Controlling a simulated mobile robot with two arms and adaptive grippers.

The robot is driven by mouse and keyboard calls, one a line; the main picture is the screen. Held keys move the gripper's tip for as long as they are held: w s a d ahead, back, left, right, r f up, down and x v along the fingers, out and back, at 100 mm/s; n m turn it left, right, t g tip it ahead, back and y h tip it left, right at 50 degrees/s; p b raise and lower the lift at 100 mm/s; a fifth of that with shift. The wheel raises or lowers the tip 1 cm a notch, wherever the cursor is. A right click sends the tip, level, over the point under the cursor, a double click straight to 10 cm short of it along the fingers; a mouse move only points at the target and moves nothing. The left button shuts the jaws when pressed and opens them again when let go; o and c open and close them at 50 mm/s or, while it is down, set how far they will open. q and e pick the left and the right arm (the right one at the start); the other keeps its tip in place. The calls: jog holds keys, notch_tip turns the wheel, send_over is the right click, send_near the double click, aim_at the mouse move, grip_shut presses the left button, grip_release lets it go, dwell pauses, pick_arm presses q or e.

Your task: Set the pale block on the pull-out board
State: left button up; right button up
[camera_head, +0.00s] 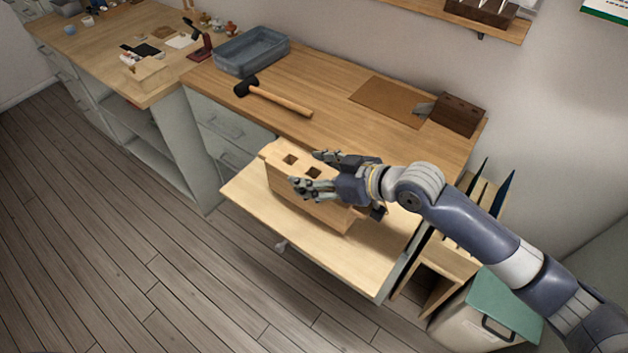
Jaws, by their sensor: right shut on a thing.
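The pale block (289,188) is a long wooden block with square holes in its top. It is over the pull-out board (330,256), which juts from the front of the workbench. The block's lower edge looks on or very close to the board; I cannot tell for sure whether it touches. My right gripper (311,170) comes in from the right and is shut on the block across its top, hiding part of the block's right end. My left gripper is not in view.
On the workbench (325,85) are a mallet (275,100), a grey tray (251,52), a brown mat (386,101) and a dark wooden block (459,114). A green-lidded bin (500,305) and a rack (478,205) stand right of the board. The board's front strip is bare.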

notch_tip(320, 180, down, 3)
jog(key=shift+r, duration=0.15)
jog(key=o, duration=1.7)
jog(key=shift+s+f, duration=0.1)
jog(key=shift+f, duration=0.2)
jog(key=shift+c, duration=0.2)
jog(key=shift+r, duration=0.15)
